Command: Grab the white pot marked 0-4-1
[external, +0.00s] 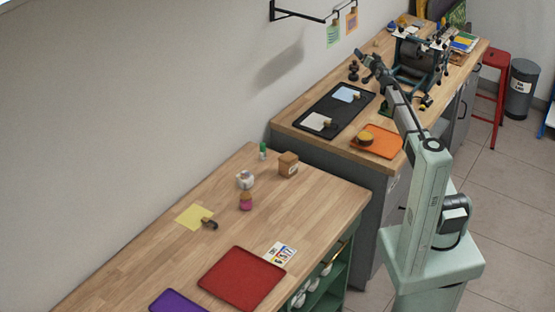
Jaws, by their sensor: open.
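A small white pot-like item (245,179) stands on the near wooden bench, just behind a pink-bottomed item (246,201). Several white rounded items (301,298) sit on the green shelf under the bench's front edge. Any 0-4-1 marking is too small to read, so I cannot tell which one carries it. My gripper (362,57) is raised at the end of my arm, above the far bench and well away from these items. It is open, and I see nothing held in it.
The near bench (140,262) also holds a brown box (288,164), green-capped bottle (263,151), yellow sheet (195,216), red tray (242,279) and purple tray (178,301). The far bench has a black tray (338,112), orange tray (377,147) and a press (418,62).

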